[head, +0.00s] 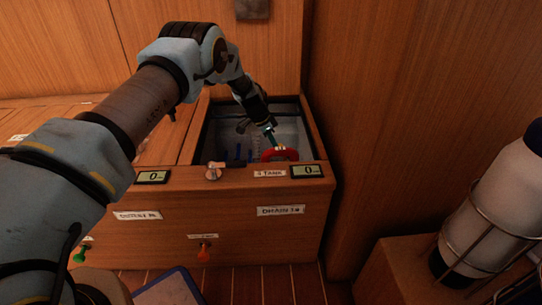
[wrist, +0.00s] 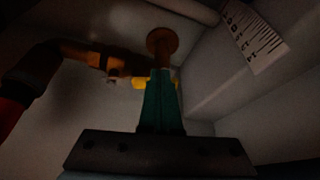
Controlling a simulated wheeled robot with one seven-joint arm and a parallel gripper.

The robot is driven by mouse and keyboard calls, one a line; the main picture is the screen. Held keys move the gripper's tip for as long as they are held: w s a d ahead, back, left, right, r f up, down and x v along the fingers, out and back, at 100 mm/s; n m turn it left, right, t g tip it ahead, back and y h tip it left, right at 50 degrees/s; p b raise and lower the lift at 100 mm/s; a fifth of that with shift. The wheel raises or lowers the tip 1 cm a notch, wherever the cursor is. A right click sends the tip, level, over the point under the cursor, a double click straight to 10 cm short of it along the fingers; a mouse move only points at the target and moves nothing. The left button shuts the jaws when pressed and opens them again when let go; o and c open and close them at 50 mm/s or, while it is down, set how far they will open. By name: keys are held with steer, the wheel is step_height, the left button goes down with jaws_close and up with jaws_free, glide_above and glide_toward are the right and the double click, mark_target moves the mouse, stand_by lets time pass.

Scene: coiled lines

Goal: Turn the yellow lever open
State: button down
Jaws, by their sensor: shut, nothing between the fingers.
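The yellow lever (wrist: 139,83) shows in the wrist view as a short yellow piece by the brass valve (wrist: 100,58), partly hidden behind my fingers. My gripper (wrist: 161,75) is shut and empty, its green fingers in front of the lever; I cannot tell whether they touch it. In the head view my gripper (head: 271,137) reaches down into the open tank compartment (head: 313,132), just above a red ring-shaped thing (head: 280,155). The lever is not clear in the head view.
A brass flange (wrist: 162,40) and a ruled scale (wrist: 255,35) are on the tank walls. A dark hose (wrist: 30,70) with a red part is at left. The wooden wall (head: 370,120) stands close on the right. A caged white bottle (head: 500,200) is at far right.

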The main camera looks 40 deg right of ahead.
steer(key=shift+s+d+m+g+b, duration=0.1)
steer(key=shift+d+m+g+b, duration=0.2)
steer(key=shift+d+m+b, duration=0.75)
steer(key=shift+d, duration=0.1)
